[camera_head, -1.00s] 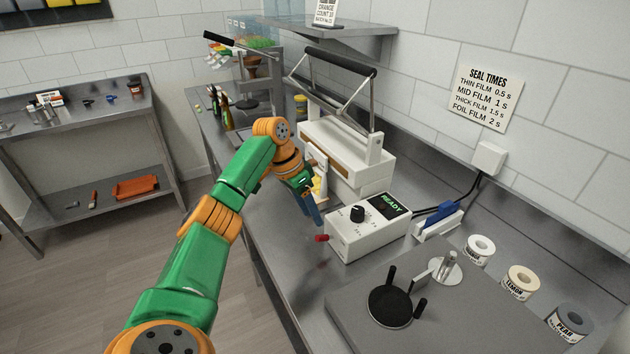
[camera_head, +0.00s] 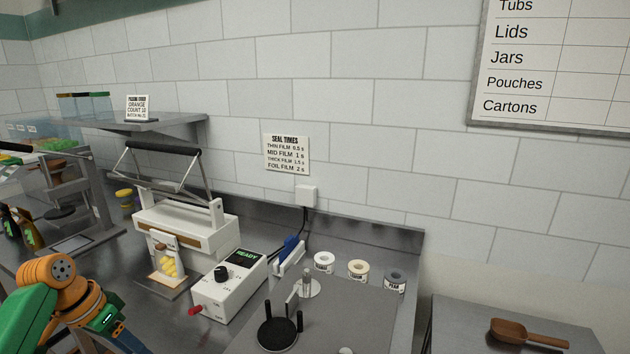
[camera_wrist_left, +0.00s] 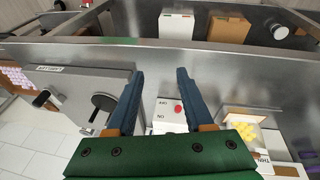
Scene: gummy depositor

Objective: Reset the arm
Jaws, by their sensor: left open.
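My left arm, green and orange, comes in at the lower left of the head view, with only part of a blue finger (camera_head: 128,342) showing at the bottom edge. In the wrist view my left gripper (camera_wrist_left: 160,82) has its two blue fingers spread apart with nothing between them. Beyond them is the white control box (camera_wrist_left: 170,113) with a red knob; in the head view this box (camera_head: 228,290) reads READY. The white sealer (camera_head: 185,226) stands behind it with its black-handled lever raised. A pouch of yellow gummies (camera_head: 167,266) stands upright in front of the sealer. My right gripper is not visible.
A blue item sits in a white holder (camera_head: 290,258) beside the box. Three labelled rolls (camera_head: 358,270) stand along the back. A grey plate with a black disc (camera_head: 277,334) is at the front. A wooden scoop (camera_head: 528,334) lies on another table at the right.

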